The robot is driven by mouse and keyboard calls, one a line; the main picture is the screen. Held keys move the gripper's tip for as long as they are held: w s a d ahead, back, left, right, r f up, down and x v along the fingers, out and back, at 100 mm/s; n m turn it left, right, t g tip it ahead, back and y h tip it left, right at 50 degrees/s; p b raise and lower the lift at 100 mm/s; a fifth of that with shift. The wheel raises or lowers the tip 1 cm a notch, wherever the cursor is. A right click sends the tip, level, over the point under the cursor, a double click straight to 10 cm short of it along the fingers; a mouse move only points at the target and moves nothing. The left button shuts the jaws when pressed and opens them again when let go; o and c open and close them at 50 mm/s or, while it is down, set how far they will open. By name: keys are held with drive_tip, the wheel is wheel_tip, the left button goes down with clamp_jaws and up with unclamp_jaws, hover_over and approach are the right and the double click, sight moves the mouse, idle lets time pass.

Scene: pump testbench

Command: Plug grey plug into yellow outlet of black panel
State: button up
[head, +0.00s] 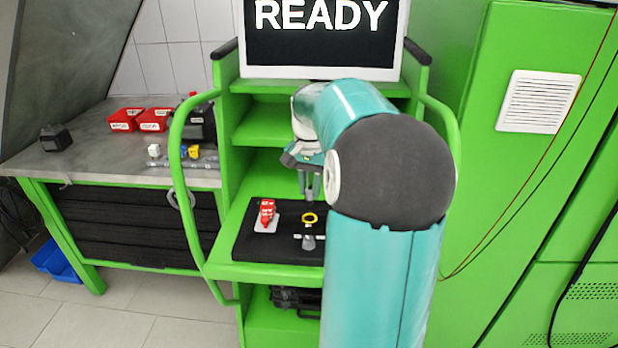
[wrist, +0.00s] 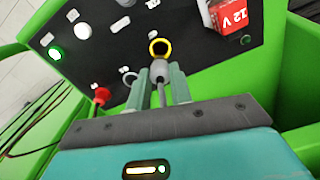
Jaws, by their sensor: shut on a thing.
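The black panel (head: 285,212) lies on the green bench's shelf and fills the upper part of the wrist view (wrist: 200,50). Its yellow outlet (head: 310,217) shows as a ring with a dark opening in the wrist view (wrist: 159,47). My gripper (wrist: 161,82) is shut on the grey plug (wrist: 161,71), with its cable running back between the fingers. The plug appears just below the yellow ring in the wrist view; the ring's opening looks empty. The exact gap is unclear. In the head view my gripper (head: 309,188) is above the panel, behind the outlet.
Green rails (head: 190,190) flank the bench.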

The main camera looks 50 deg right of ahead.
sight(310, 198)
drive_tip(key=shift+f, duration=2.2)
drive_tip(key=shift+w+f, duration=0.1)
drive_tip(key=shift+f, duration=1)
drive_tip(key=o, duration=1.3)
drive_tip(key=shift+r, duration=0.1)
drive_tip(key=shift+r, duration=3.9)
